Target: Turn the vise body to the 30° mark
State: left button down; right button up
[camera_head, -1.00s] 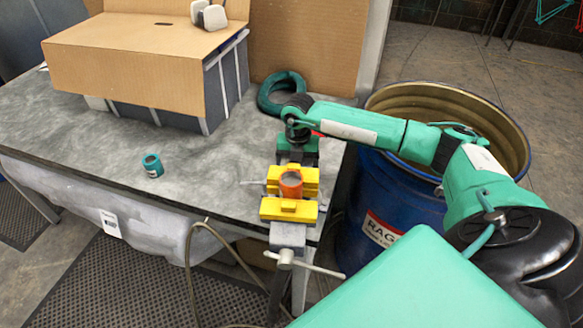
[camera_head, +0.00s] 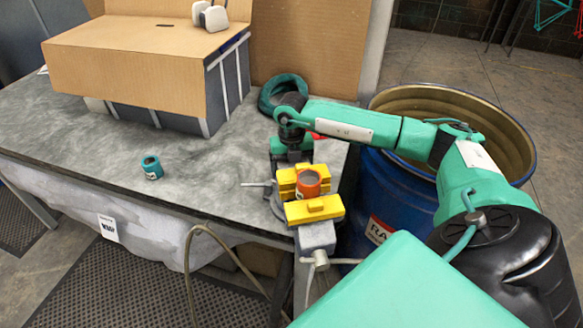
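The vise (camera_head: 317,233) stands at the right front corner of the table, with yellow jaws (camera_head: 314,208) and a grey body turned at a slant, its front end toward the lower right. An orange cylinder (camera_head: 308,184) with a dark top sits between the jaws. My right arm comes in from the right, and my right gripper (camera_head: 291,150) is low at the rear end of the vise. Its fingertips are hard to make out, so I cannot tell whether they close on anything. No angle marks are readable. My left gripper is not in view.
A blue drum (camera_head: 374,185) stands right of the table, under my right arm. A teal coil (camera_head: 268,97) lies behind the vise. A small teal jar (camera_head: 152,167) stands on the table (camera_head: 100,150). A cardboard-topped box (camera_head: 125,72) is at the back left.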

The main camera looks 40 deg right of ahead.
jog(key=shift+r, duration=0.1)
dwell(0.3)
jog(key=o, duration=1.3)
notch_tip(320, 180, up, 13)
jog(key=b, duration=0.2)
jog(key=shift+b, duration=0.3)
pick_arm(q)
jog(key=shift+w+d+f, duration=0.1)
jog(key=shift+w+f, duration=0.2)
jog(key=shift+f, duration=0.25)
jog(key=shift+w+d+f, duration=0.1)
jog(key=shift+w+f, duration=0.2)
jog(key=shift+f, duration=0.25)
pick_arm(e)
jog(key=shift+r, duration=0.4)
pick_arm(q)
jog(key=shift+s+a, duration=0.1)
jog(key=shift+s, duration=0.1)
